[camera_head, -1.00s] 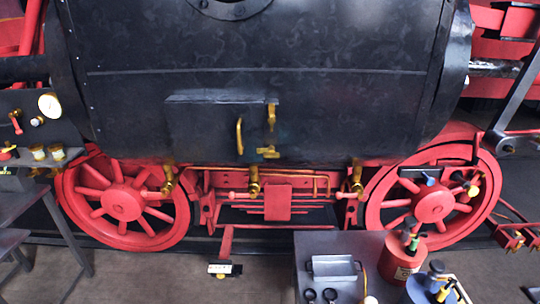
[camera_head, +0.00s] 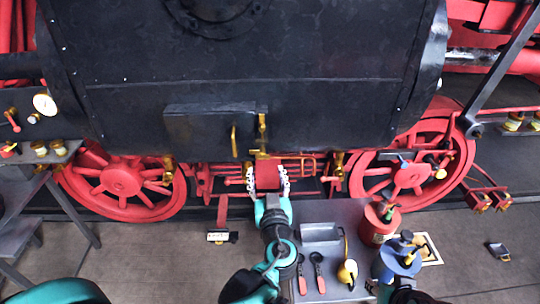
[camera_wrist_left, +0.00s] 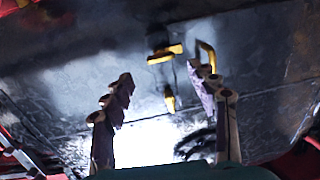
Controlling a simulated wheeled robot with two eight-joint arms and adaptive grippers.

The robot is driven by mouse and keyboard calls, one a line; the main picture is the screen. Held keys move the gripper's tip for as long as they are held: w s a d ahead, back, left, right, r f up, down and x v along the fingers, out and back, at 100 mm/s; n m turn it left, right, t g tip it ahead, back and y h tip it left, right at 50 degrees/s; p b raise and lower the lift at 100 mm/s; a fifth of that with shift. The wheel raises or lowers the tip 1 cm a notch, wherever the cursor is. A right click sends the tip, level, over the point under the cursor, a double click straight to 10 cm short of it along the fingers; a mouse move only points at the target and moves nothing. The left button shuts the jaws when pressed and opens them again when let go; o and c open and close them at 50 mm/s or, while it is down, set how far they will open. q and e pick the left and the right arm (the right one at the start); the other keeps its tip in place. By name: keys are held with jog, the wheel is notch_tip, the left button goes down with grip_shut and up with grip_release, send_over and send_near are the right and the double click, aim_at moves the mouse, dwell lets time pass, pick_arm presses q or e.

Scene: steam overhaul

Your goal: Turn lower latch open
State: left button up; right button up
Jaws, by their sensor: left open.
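The dark boiler carries a black door (camera_head: 205,130) with a brass handle (camera_head: 234,141) and a brass upper latch (camera_head: 262,127), which stands upright. The lower latch lies just below it; in the left wrist view the lower latch (camera_wrist_left: 165,53) shows as a horizontal brass bar, with the upper latch (camera_wrist_left: 169,98) and the handle (camera_wrist_left: 208,55) near it. My left gripper (camera_head: 268,182) is open and empty, appearing below the door in the head view. Its two fingers (camera_wrist_left: 162,112) stand wide apart in the left wrist view, touching no latch.
Red wheels (camera_head: 120,177) flank the red frame below the boiler. A bench (camera_head: 45,165) stands at the left.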

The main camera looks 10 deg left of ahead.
aim_at(263, 159)
pick_arm(q)
jog(key=x, duration=0.6)
jog(key=shift+w+a, duration=0.2)
jog(key=shift+w, duration=0.05)
jog(key=c, duration=1.2)
